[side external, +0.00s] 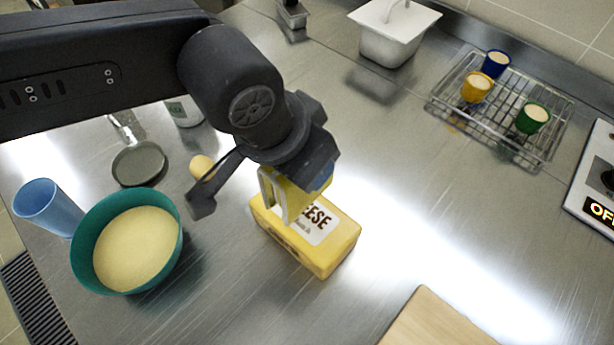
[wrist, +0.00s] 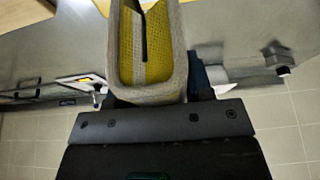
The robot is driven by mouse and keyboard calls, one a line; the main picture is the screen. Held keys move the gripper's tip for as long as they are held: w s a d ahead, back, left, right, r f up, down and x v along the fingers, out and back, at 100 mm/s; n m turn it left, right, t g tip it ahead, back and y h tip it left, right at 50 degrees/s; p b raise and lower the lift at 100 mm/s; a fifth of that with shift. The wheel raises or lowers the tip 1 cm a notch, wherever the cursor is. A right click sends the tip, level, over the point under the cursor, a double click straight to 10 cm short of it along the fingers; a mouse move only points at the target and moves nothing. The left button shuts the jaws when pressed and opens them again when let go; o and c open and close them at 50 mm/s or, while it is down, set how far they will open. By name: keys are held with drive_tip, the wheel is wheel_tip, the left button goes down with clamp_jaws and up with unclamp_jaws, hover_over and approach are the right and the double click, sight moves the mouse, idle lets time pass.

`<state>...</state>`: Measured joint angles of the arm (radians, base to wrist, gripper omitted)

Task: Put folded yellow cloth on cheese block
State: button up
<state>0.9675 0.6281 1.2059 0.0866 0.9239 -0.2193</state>
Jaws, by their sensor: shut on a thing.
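The cheese block (side external: 334,249) is a yellow block with a white label, lying on the steel counter in the middle of the side view. My gripper (side external: 287,208) is right over its left part, pointing down. The folded yellow cloth (side external: 318,184) shows as a small yellow patch at the fingers. I cannot tell whether the cloth touches the block.
A teal bowl (side external: 176,262) with pale yellow contents and a blue cup (side external: 45,205) stand at the left. A grey round dish (side external: 138,164) is behind them. A wire rack (side external: 446,104) with small cups, a white lidded container (side external: 388,45) and a wooden board (side external: 435,325) lie around the block.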

drive_tip(key=shift+s+d+f, duration=0.15)
drive_tip(key=shift+s+d, duration=0.05)
drive_tip(key=shift+d, duration=0.15)
drive_tip(key=shift+f, duration=2.05)
drive_tip(key=shift+f, duration=0.15)
drive_tip(key=o, duration=1)
drive_tip(key=shift+c, duration=0.2)
